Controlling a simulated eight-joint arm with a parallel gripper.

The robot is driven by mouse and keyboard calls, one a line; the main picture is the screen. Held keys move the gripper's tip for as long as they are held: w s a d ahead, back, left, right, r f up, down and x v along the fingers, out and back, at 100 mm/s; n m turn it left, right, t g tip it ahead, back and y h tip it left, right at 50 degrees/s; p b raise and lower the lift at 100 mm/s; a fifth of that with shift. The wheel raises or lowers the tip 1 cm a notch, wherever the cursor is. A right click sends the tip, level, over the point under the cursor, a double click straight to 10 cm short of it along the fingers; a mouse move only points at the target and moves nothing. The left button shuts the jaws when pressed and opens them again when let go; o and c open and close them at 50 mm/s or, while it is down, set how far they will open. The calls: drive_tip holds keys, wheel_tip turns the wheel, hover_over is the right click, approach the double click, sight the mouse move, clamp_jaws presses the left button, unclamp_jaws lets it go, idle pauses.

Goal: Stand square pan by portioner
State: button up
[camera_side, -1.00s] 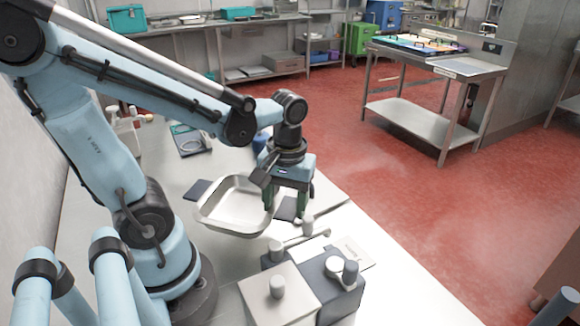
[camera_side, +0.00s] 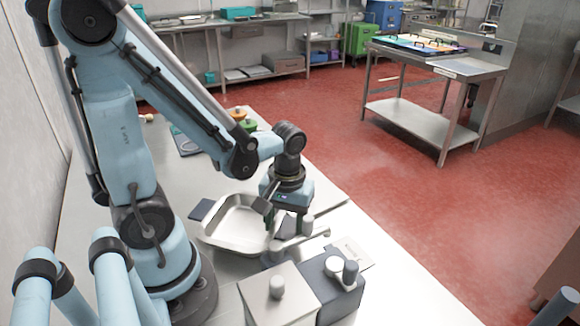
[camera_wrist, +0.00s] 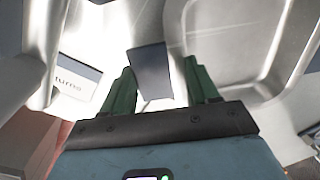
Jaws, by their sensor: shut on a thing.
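The square pan (camera_side: 240,222) is shallow, silvery and open-topped, with dark flat handles at its left and right sides. It sits level, low over or on the pale counter; I cannot tell whether its base touches. My gripper (camera_side: 284,222) points down at the pan's right side, shut on the dark right handle (camera_wrist: 152,72). In the wrist view the green fingers stand either side of this handle, and the pan (camera_wrist: 225,35) fills the upper right. No portioner is clearly identifiable; a silver part with a lever (camera_side: 298,243) stands just right of the pan.
A light box with a knob (camera_side: 277,300) and a dark box with round knobs (camera_side: 336,292) stand in front of the pan. A labelled plate (camera_side: 352,252) lies to the right, also in the wrist view (camera_wrist: 78,80). Orange and green items (camera_side: 243,118) stand farther back.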

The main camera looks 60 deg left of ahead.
drive_tip(key=shift+f, duration=0.1)
drive_tip(key=o, duration=1.4)
drive_tip(key=shift+r, duration=6)
drive_tip(key=shift+w+d+f+m+t, duration=0.1)
drive_tip(key=shift+w+d+m+t, duration=0.55)
drive_tip(key=shift+m+t, duration=0.75)
drive_tip(key=shift+w+d+m+t, duration=0.3)
drive_tip(key=shift+w+m+t, duration=0.75)
drive_tip(key=shift+m, duration=0.55)
drive_tip(key=shift+w+d+f+m+t, duration=0.1)
drive_tip(key=shift+w+d+m+t, duration=0.55)
drive_tip(key=shift+m+t, duration=0.75)
drive_tip(key=shift+w+a, duration=0.1)
drive_tip(key=shift+a, duration=0.05)
